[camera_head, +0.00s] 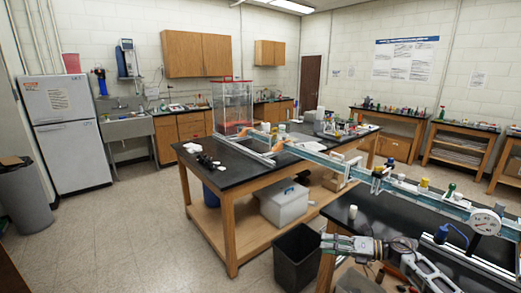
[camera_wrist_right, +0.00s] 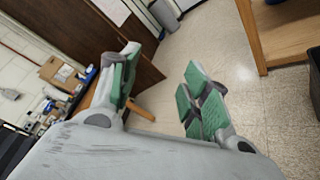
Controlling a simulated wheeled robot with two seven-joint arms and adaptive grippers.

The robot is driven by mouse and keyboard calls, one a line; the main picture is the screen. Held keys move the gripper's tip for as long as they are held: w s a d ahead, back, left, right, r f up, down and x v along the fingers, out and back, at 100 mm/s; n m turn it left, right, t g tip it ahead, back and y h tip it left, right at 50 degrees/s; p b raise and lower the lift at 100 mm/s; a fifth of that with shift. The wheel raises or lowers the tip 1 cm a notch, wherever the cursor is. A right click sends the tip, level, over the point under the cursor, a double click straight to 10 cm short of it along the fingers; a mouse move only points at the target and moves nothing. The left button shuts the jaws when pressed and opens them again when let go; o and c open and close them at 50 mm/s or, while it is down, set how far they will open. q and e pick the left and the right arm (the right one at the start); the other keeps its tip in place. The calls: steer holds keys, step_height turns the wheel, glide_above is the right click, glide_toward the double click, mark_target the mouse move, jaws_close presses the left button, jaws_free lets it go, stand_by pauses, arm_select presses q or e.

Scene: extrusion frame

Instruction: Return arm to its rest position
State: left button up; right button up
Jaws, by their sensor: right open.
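My right gripper (camera_head: 326,243) is at the lower right of the head view, with its fingers pointing left. It is beside the near black-topped table, close to its front edge. In the right wrist view the same gripper (camera_wrist_right: 160,78) shows two green-padded fingers spread apart. Nothing is between them, and the floor and a wooden table leg show beyond. My left gripper is not in view. A long pale-blue extrusion frame (camera_head: 335,165) runs across the black tables, apart from my gripper.
A dark bin (camera_head: 297,257) stands on the floor just left of my right gripper. A white cylinder (camera_head: 352,212) and a round dial gauge (camera_head: 486,222) are at the near table (camera_head: 385,213). A large middle table (camera_head: 215,165) stands behind.

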steer(key=s+d+f+m+t+h, duration=0.1)
steer(key=d+f+m+t+h, duration=0.15)
steer(key=f+m, duration=0.6)
steer(key=s+d+f+m+t+h, duration=0.25)
steer(key=f+m, duration=0.25)
steer(key=f, duration=0.7)
steer(key=s+d+f+m+t+h, duration=0.15)
steer(key=f+m+h, duration=0.25)
steer(key=f+m, duration=0.45)
steer(key=s+d+f+m+g+h, duration=0.1)
steer(key=s+f+m+h, duration=0.15)
steer(key=s+f, duration=0.65)
steer(key=s+d+f+m+g+h, duration=0.15)
steer(key=s+f+m, duration=0.25)
steer(key=s+f, duration=0.55)
steer(key=s+a+f+m+g, duration=0.2)
steer(key=s+f, duration=0.3)
steer(key=s, duration=0.6)
steer(key=s+a+f+m+g+h, duration=0.1)
steer(key=s+f, duration=0.5)
steer(key=s, duration=0.6)
steer(key=s+a+f+m+g, duration=0.3)
steer(key=s+f+g, duration=0.3)
steer(key=s, duration=0.5)
steer(key=shift+s+a+m+h, duration=0.3)
steer(key=shift+a+m+h, duration=0.1)
steer(key=shift+m, duration=0.25)
